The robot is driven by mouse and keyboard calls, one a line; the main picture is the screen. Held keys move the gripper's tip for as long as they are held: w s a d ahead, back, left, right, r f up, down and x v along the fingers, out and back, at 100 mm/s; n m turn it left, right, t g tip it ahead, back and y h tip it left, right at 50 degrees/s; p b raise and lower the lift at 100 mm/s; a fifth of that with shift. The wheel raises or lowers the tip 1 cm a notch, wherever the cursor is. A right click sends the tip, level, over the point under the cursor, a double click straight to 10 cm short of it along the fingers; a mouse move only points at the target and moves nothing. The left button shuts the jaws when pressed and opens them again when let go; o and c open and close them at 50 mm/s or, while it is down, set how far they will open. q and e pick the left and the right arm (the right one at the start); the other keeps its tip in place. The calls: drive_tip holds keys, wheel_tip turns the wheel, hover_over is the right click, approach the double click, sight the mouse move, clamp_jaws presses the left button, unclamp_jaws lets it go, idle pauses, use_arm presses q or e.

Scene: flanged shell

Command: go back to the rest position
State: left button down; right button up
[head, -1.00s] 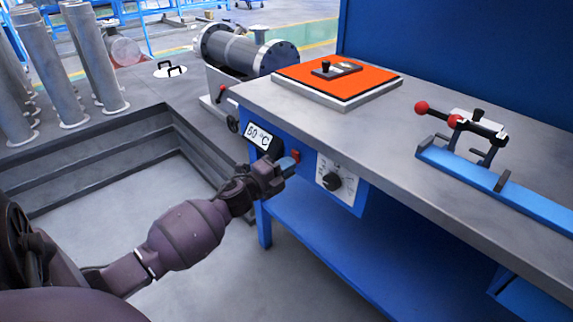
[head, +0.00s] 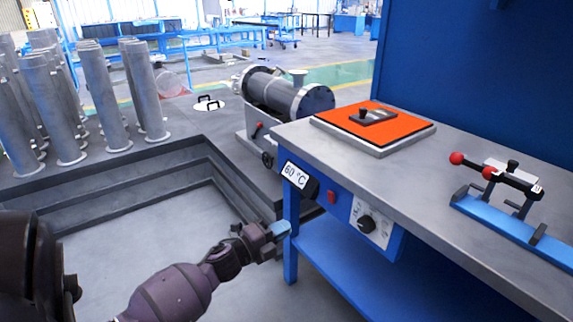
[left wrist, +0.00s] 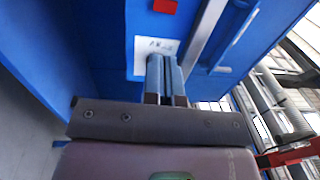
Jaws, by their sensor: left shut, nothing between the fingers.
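My left gripper (head: 281,230) is in front of the blue workbench (head: 440,262), below the 60 °C display (head: 296,174) and apart from the red switch (head: 331,197). Its fingers are together with nothing between them, and they also show shut in the left wrist view (left wrist: 167,75). The black knob (head: 367,223) on its white plate sits to the right on the bench front. The red switch also shows at the top of the left wrist view (left wrist: 165,6). My right gripper is not in view.
An orange pad (head: 372,122) lies on the grey benchtop. A clamp with red balls (head: 497,177) stands to its right. A flanged shell (head: 287,95) is behind the bench. Upright tubes (head: 98,95) stand beyond the sunken pit at the left.

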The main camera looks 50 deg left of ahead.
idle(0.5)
use_arm(q)
drive_tip(key=s+d+f+n+g, duration=0.25)
drive_tip(key=s+d+n, duration=0.3)
drive_tip(key=s, duration=0.45)
drive_tip(key=s+d+f+n+g+y, duration=0.1)
drive_tip(key=s+d+f+n+g, duration=0.15)
drive_tip(key=s+d+n, duration=0.4)
drive_tip(key=s+d+f+n+g, duration=0.2)
drive_tip(key=s+d+n+g, duration=0.2)
drive_tip(key=s+d, duration=0.55)
drive_tip(key=s+a+r+n+p, duration=0.1)
drive_tip(key=s+a+r+p, duration=0.1)
drive_tip(key=r+p, duration=0.3)
drive_tip(key=s+a+r+t+p, duration=0.1)
drive_tip(key=r+p, duration=0.4)
drive_tip(key=p, duration=0.6)
drive_tip(key=shift+s+a+r+n+y, duration=0.2)
drive_tip(key=shift+s+a+n+y, duration=0.1)
drive_tip(key=shift+s+a+n, duration=0.1)
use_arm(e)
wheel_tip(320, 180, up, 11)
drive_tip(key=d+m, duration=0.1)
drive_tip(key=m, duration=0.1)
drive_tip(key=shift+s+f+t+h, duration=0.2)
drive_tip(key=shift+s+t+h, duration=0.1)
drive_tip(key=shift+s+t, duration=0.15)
